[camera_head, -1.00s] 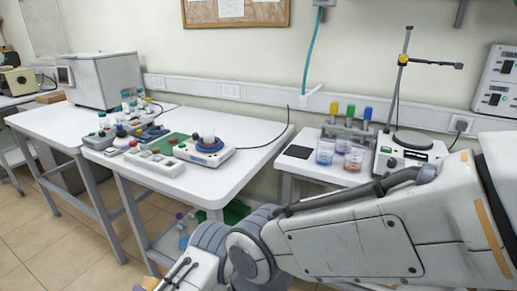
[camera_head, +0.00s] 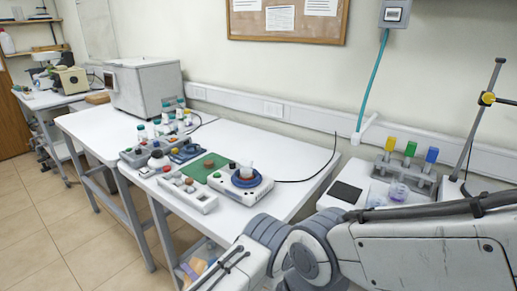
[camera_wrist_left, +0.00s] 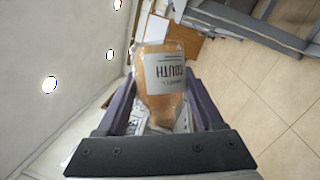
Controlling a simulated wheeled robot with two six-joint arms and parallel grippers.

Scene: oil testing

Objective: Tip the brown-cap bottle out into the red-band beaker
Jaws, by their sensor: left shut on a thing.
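My left gripper (camera_wrist_left: 163,100) is shut on a bottle (camera_wrist_left: 163,72) with amber-brown contents and a pale label whose lettering appears upside down. In the left wrist view its wide end points away from the camera and its narrower end lies between the fingers. No cap can be made out. Clear beakers (camera_head: 398,190) stand on the right-hand table, partly hidden behind that arm. I cannot tell which has the red band. My right gripper is not in view.
A rack with yellow, green and blue pieces (camera_head: 409,165) stands behind the beakers, with a dark flat pad (camera_head: 345,191) to their left. The middle table holds a hotplate-like device (camera_head: 241,184), a green mat (camera_head: 203,166) and several bottles. A metal stand (camera_head: 482,115) rises at right.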

